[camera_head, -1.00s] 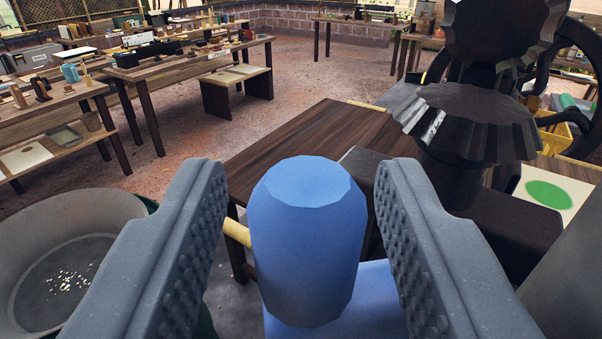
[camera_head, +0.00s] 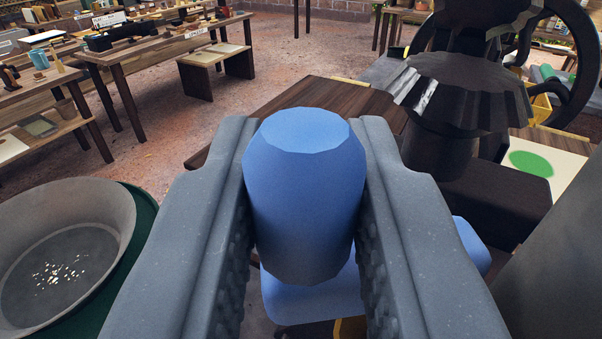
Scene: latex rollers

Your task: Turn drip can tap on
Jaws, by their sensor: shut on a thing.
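A blue rounded knob (camera_head: 303,190), which looks like the drip can tap's handle, stands between the two fingers of my gripper (camera_head: 304,200). The fingers are shut on it, one pressed to each side. Below it a wider blue part (camera_head: 310,297) shows, partly hidden by the knob and the fingers. A bit of yellow shows under that blue part at the bottom edge. The can itself and the tap's outlet cannot be made out.
A round grey pan (camera_head: 65,225) with white bits in it sits at the left on a green rim. A dark machine with black gears (camera_head: 465,90) and a wheel stands close at the right. Wooden tables (camera_head: 150,50) stand farther back, with open floor between.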

